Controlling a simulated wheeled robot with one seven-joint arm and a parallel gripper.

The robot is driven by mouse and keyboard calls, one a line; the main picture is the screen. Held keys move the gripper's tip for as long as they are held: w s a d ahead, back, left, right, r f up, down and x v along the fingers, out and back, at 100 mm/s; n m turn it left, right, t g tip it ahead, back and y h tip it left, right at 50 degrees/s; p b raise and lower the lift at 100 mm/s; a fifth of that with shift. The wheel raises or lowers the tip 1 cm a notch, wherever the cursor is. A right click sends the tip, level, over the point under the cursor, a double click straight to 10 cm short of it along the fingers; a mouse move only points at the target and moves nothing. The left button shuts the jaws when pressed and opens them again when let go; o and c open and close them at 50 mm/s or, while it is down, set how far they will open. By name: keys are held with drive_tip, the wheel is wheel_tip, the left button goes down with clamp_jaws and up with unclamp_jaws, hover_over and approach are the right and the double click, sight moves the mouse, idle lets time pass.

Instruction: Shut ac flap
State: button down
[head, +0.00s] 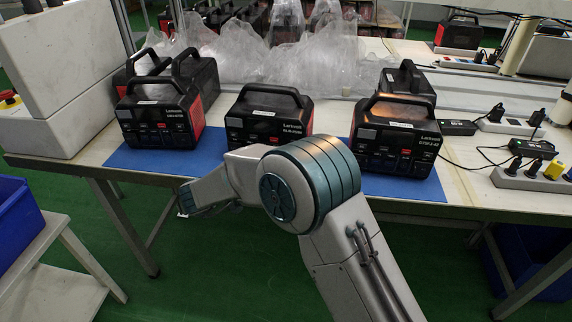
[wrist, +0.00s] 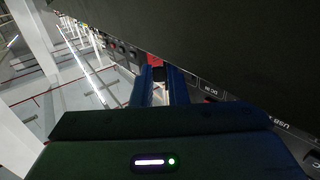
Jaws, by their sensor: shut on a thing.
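In the wrist view, the black front of a power station (wrist: 225,40) fills the upper right, with small printed labels along its lower edge. My gripper (wrist: 160,78) is right at this front, its two dark blue fingers shut on a small dark piece (wrist: 158,72) between their tips. The piece is in shadow, so I cannot tell for sure that it is the AC flap. In the head view, my arm bends in front of the middle power station (head: 268,118). The fingertips are not clear there.
A left power station (head: 158,120) and a right one (head: 397,133) also stand on the blue mat (head: 120,158). More units and clear plastic wrap (head: 300,65) lie behind. Power strips (head: 530,178) and plugs crowd the table's right side. A blue bin (head: 18,225) is at left.

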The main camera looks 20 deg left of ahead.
drive_tip(key=shift+a+m+g+h, duration=0.15)
drive_tip(key=shift+m+g+h, duration=0.15)
drive_tip(key=c, duration=1.5)
unclamp_jaws()
drive_tip(key=p+v, duration=0.2)
drive_tip(key=v, duration=1.1)
drive_tip(key=shift+s+a, duration=0.3)
